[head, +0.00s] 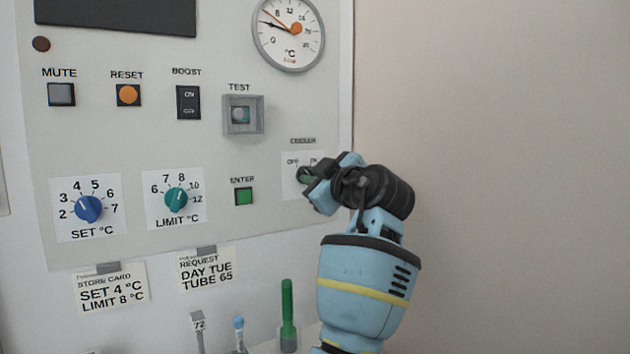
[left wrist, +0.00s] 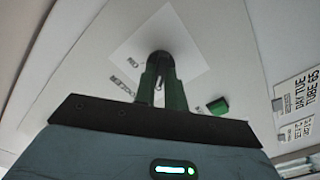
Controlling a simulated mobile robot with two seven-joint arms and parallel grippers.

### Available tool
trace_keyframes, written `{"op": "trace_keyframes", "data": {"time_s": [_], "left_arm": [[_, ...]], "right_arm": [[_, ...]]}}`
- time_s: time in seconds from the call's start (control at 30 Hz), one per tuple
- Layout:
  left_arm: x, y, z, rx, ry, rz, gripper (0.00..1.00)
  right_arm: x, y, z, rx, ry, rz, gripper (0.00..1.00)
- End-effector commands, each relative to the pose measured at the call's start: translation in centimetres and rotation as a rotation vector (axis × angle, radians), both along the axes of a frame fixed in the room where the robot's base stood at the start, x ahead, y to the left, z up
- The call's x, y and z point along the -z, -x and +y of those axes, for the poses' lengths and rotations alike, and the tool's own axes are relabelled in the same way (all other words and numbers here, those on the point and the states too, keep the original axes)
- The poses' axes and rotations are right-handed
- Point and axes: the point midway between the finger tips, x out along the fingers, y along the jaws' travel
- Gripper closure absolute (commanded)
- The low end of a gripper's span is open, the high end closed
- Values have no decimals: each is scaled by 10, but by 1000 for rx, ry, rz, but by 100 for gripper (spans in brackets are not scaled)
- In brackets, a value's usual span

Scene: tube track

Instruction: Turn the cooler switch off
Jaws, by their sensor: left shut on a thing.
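The cooler switch's white plate (head: 289,183) is at the lower right of the panel, under the COOLER label (head: 303,140). OFF is printed at its upper left and ON at its upper right. My left gripper (head: 309,176) is at the plate and covers most of the switch. In the left wrist view, the dark switch knob (left wrist: 160,57) shows at the tips of my left gripper's green-lined fingers (left wrist: 160,76), which are shut on it. Which mark the knob points to is hidden. My right gripper is in neither view.
The green ENTER button (head: 244,196) and the LIMIT dial (head: 177,198) are left of the switch. The framed TEST button (head: 241,114) is above left. A green tube (head: 288,310) stands below. The wall to the right is bare.

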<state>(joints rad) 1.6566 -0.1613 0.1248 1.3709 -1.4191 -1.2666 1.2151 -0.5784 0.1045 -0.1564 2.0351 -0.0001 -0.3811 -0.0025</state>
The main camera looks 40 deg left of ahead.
Motion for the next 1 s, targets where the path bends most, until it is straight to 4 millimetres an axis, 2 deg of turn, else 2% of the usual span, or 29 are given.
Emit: {"op": "trace_keyframes", "data": {"time_s": [0.6, 0.63, 0.77, 1.0], "left_arm": [[-1, 0, 1, 0, 14, -41, 100], [-1, 0, 1, 0, 14, -41, 86], [-1, 0, 1, 0, 15, -40, 69], [0, 0, 0, -1, 15, -38, 66]], "right_arm": [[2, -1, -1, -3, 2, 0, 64], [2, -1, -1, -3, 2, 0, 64], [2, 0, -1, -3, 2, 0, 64], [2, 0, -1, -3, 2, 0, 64]]}}
